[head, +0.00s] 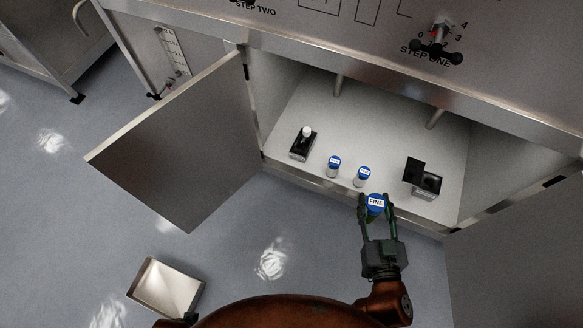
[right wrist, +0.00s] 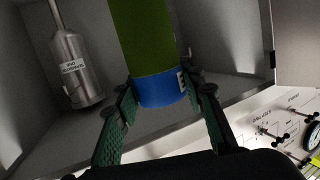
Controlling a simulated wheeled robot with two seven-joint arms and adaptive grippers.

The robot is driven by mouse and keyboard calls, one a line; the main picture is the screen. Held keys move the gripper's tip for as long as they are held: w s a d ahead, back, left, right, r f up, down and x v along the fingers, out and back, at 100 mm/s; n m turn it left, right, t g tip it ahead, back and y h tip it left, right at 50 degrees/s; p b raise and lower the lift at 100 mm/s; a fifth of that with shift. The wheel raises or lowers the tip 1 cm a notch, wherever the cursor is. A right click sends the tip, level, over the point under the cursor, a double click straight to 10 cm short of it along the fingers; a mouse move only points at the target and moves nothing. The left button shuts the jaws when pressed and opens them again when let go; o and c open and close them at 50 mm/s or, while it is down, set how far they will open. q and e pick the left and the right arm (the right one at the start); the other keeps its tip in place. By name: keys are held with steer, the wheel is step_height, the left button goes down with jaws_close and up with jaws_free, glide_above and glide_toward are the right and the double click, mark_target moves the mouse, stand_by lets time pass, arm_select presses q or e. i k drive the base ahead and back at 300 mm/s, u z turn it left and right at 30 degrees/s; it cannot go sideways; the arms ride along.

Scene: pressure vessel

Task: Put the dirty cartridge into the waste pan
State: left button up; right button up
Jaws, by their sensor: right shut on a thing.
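My right gripper (head: 376,210) is shut on a cartridge with a blue cap marked "FINE" (head: 376,203), just in front of the open cabinet's front edge. In the right wrist view the held cartridge (right wrist: 145,40) has a dark green body, and its blue cap end sits between the green fingers (right wrist: 160,105). A shallow metal pan (head: 146,306) lies on the floor at the lower left, well away from the gripper; it looks empty.
Inside the cabinet (head: 300,115) stand two clear, blue-capped cartridges (head: 334,168) (head: 361,178), a black holder with a white-topped item (head: 303,147), and a black box-like fixture (head: 427,180). The open left door (head: 185,145) juts outward. The wrist view shows a labelled metal vessel (right wrist: 72,65).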

mark_target(166, 290)
steer(key=u, duration=3.4)
steer(key=k, duration=0.35)
steer(key=z, duration=0.1)
